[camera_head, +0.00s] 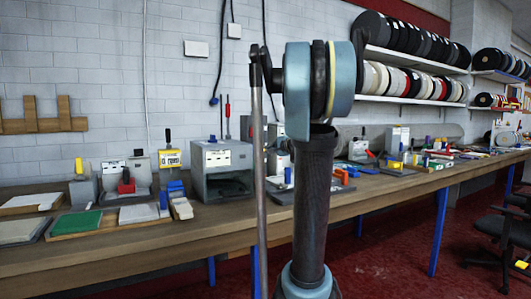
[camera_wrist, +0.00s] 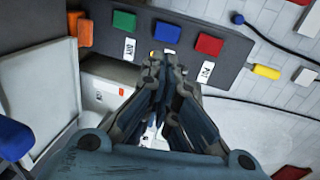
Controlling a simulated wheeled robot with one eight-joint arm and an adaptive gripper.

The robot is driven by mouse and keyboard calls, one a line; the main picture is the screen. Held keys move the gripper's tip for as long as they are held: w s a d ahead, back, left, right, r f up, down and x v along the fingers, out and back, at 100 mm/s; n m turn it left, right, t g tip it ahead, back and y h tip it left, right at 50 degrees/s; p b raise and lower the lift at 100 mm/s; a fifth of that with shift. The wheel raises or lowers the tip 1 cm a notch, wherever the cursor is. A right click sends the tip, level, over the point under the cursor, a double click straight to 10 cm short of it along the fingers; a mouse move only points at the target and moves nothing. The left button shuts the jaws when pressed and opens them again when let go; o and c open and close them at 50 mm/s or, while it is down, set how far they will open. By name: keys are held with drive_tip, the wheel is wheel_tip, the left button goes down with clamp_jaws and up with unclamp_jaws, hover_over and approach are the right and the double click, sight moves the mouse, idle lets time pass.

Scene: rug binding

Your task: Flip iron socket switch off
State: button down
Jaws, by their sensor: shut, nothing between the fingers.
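I cannot tell for certain which thing is the iron socket switch. In the wrist view a white box (camera_wrist: 105,97) with small orange-red marks lies left of my gripper, partly under a dark panel. My gripper (camera_wrist: 165,60) is shut and empty, its tips over the panel's lower edge near a blue block. It does not show clearly in the head view, where my arm fills the middle.
The dark panel (camera_wrist: 225,68) bears coloured blocks and white labels. A wooden bench (camera_head: 110,235) along the wall holds a grey box (camera_head: 222,170), a green pad (camera_head: 78,222) and small tools. Black cables hang on the wall. A chair (camera_head: 495,235) stands at right.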

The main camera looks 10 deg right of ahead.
sight(256, 150)
drive_tip(key=x, duration=1.3)
drive_tip(key=shift+w+a, duration=0.15)
drive_tip(key=shift+w+f, duration=0.25)
drive_tip(key=shift+w, duration=0.05)
